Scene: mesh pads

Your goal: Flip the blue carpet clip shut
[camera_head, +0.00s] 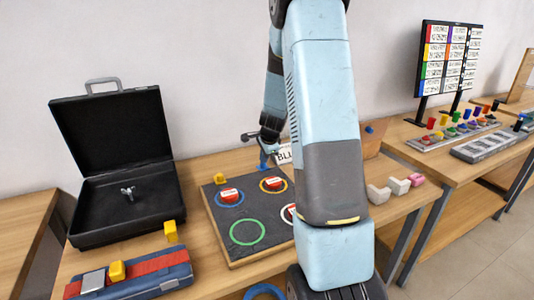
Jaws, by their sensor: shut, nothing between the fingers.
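A blue clip (264,165) stands at the back edge of the dark pad (222,215), just under my gripper. It is small and partly covered, so I cannot tell how far its flap is open. My gripper (266,147) is shut with nothing held, just above or against the clip; I cannot tell whether they touch. A white sign (284,154) reading "BLU", cut off by my arm, stands behind the pad.
A yellow clip (220,178) sits on the pad's back left. The pad bears coloured rings, including a green ring (248,232), and red-topped pieces. An open black case (125,205) stands left; white blocks (398,186) lie right. My arm hides the pad's right side.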

